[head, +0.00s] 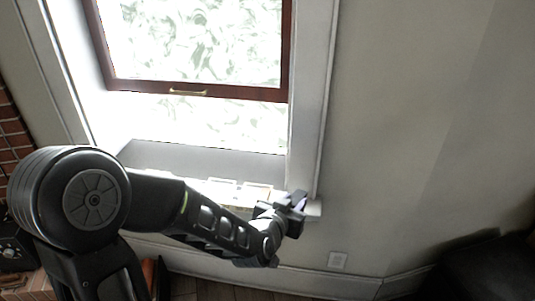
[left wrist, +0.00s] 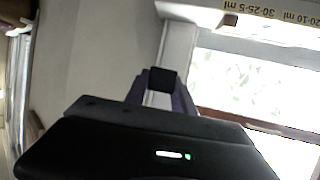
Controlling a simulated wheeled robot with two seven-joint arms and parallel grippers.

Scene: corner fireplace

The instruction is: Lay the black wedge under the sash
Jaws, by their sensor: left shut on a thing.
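The window sash (head: 230,95) has a dark red-brown frame with a brass handle on its bottom rail. It stands raised, with a bright open gap between it and the sill. My left gripper (head: 291,203) is in front of the right end of the sill, below and to the right of the sash. In the left wrist view its fingers are shut on the small black wedge (left wrist: 162,78), which shows at the fingertips. The sash's red-brown rail also shows there (left wrist: 245,119), right of the gripper. The wedge cannot be told apart from the gripper in the head view.
The window sill (head: 315,208) runs below the opening, with small pale and tan items (head: 257,190) on it, partly hidden by my arm. The white right window casing (head: 312,100) stands beside the gripper.

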